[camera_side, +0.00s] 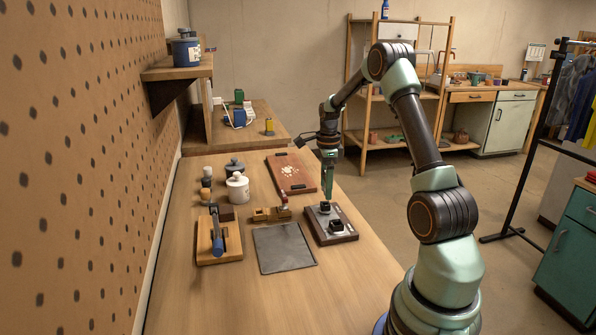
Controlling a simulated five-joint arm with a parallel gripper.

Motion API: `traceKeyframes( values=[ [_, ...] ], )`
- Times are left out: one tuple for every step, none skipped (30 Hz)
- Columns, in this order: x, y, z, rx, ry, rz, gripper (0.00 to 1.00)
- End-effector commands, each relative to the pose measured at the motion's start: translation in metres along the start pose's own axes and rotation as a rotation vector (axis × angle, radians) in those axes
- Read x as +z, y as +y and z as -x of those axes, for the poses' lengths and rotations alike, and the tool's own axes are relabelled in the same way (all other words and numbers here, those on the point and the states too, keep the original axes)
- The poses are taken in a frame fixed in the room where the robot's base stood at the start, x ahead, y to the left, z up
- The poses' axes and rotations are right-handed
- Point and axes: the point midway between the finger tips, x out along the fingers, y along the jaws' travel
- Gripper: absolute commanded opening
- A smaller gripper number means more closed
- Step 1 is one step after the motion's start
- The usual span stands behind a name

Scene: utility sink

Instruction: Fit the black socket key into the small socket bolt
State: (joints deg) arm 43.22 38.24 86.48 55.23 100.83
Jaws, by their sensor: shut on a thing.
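My gripper (328,190) points down over the dark wooden block (348,236) at the right of the bench. Its jaws are shut, with their tips at or just above the farther of two small black pieces on the block's grey top plate. This farther piece, at the jaw tips, looks like the black socket key (325,207). The nearer black piece (336,226) stands apart on the same plate. The small socket bolt cannot be made out at this size, and I cannot tell whether the key is seated in anything.
A grey mat (284,262) lies left of the block. A wooden fixture with a blue handle (217,240), a small wooden piece (262,214), a white jar (237,188) and a reddish board (302,184) stand around it. The near bench is clear.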

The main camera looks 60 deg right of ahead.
Motion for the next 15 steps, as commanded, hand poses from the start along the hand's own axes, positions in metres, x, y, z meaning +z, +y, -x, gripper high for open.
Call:
traceKeyframes(
  values=[
    [0.0,0.0,-0.004,0.002,0.0,0.0,0.23],
    [0.0,0.0,-0.006,0.002,0.0,0.0,0.23],
    [0.0,0.0,-0.008,0.001,0.0,0.0,0.23],
    [0.0,0.0,-0.01,0.001,0.0,0.0,0.23],
    [0.0,0.0,-0.012,0.001,0.0,0.0,0.23],
    [0.0,0.0,-0.013,0.001,0.0,0.0,0.23],
    [0.0,0.0,-0.014,0.001,0.0,0.0,0.23],
    [0.0,0.0,-0.015,0.001,0.0,0.0,0.23],
    [0.0,0.0,-0.016,0.001,0.0,0.0,0.23],
    [0.0,0.0,-0.016,0.001,0.0,0.0,0.23],
    [0.0,0.0,-0.017,0.0,0.0,0.0,0.23],
    [0.0,0.0,-0.017,0.0,0.0,0.0,0.23],
    [0.0,0.0,-0.017,0.0,0.0,0.0,0.23],
    [0.0,0.0,-0.017,0.0,0.0,0.0,0.23],
    [0.0,0.0,-0.017,0.0,0.0,0.0,0.23]
  ],
)
